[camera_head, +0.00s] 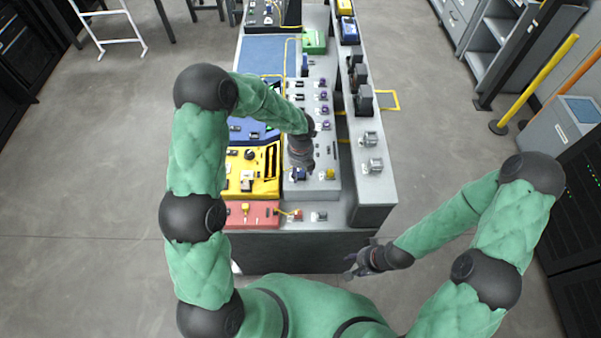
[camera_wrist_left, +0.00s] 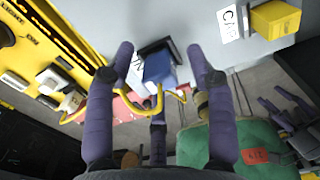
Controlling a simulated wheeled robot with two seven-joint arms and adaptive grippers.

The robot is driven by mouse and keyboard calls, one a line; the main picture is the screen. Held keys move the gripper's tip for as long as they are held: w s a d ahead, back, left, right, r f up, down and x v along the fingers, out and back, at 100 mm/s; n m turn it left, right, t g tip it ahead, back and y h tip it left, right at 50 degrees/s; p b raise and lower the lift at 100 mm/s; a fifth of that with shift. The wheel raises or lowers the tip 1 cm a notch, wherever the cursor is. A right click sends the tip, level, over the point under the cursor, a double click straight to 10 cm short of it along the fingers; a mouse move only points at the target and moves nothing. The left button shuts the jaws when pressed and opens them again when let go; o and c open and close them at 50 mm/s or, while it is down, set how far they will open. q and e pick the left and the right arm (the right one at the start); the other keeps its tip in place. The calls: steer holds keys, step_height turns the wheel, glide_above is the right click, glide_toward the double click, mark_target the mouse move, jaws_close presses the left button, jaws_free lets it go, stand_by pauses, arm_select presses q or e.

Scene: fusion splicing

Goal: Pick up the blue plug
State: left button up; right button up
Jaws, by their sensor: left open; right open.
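The blue plug (camera_wrist_left: 160,70) sits between the spread fingers of my left gripper (camera_wrist_left: 158,65) in the left wrist view. It has a dark part behind it and a yellow cable running from its lower end. The fingers stand apart on either side of it, and I cannot tell whether either touches it. In the head view the plug (camera_head: 299,174) shows small on the grey panel, just below my left gripper (camera_head: 301,168). My right gripper (camera_head: 354,268) is open and empty in front of the bench's near right corner.
A yellow block (camera_wrist_left: 275,20) sits on the panel near a white label. A yellow tray (camera_head: 238,187) and a red tray (camera_head: 238,222) lie left of the panel. Grey fixtures (camera_head: 370,139) line the raised right shelf.

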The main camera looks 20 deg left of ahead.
arm_select(q)
steer(key=shift+c, duration=0.3)
steer(key=c, duration=1)
steer(key=shift+c, duration=0.2)
steer(key=shift+r, duration=0.5)
step_height(320, 180, up, 2)
steer(key=shift+r, duration=0.1)
steer(key=w+a+r+p, duration=0.1)
steer(key=w+a+r, duration=0.5)
steer(key=a+r, duration=0.3)
steer(key=shift+w+a+r+p, duration=0.35)
steer(key=shift+a+r+p, duration=0.05)
steer(key=shift+a, duration=1.25)
